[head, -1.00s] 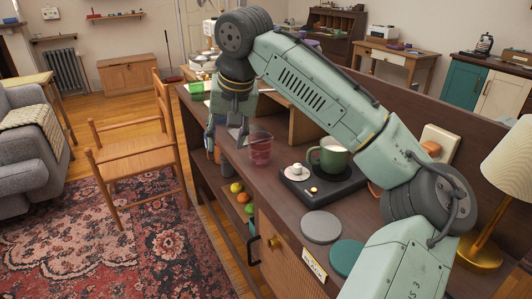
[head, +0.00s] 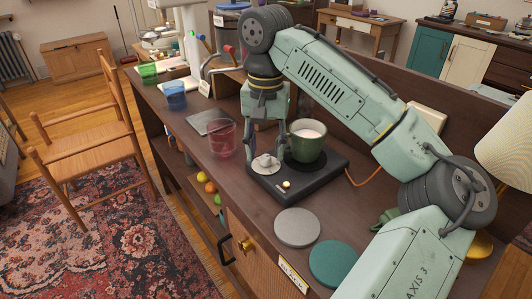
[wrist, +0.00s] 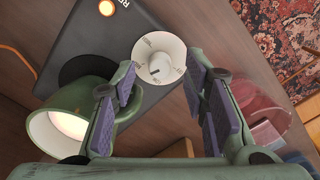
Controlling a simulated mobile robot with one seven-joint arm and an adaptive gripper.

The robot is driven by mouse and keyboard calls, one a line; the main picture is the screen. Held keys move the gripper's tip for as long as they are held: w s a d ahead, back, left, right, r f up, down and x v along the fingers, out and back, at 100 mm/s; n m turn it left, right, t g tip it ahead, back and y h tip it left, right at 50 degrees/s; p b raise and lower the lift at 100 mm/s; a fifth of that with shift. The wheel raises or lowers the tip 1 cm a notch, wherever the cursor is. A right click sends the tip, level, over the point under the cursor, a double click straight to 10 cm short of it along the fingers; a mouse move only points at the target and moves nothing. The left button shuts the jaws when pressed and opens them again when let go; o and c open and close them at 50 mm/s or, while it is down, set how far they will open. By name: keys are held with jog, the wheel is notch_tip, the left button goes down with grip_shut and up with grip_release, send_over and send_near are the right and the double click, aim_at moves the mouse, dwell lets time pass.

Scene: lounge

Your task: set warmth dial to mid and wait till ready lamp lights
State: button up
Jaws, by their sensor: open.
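The warmer is a dark flat box (head: 262,182) on the wooden counter. Its white round dial (head: 265,165) has a raised centre knob; in the wrist view the dial (wrist: 164,48) shows small marks around its face, too small to read. A small lamp (head: 286,184) sits near the front corner; in the wrist view the lamp (wrist: 106,8) looks bright orange beside partly visible lettering. A green mug (head: 308,146) with pale contents stands on the warmer's round plate. My gripper (head: 267,150) is open just above the dial, its fingers to either side, beside the mug.
A clear reddish cup (head: 222,138) stands left of the warmer, with a blue cup (head: 174,95) farther back. A grey disc (head: 298,227) and a teal disc (head: 336,262) lie in front. An orange cord (head: 362,180) runs right of the warmer.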

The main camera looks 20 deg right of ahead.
jog(key=shift+f, duration=0.95)
jog(key=shift+c, duration=0.2)
grip_shut()
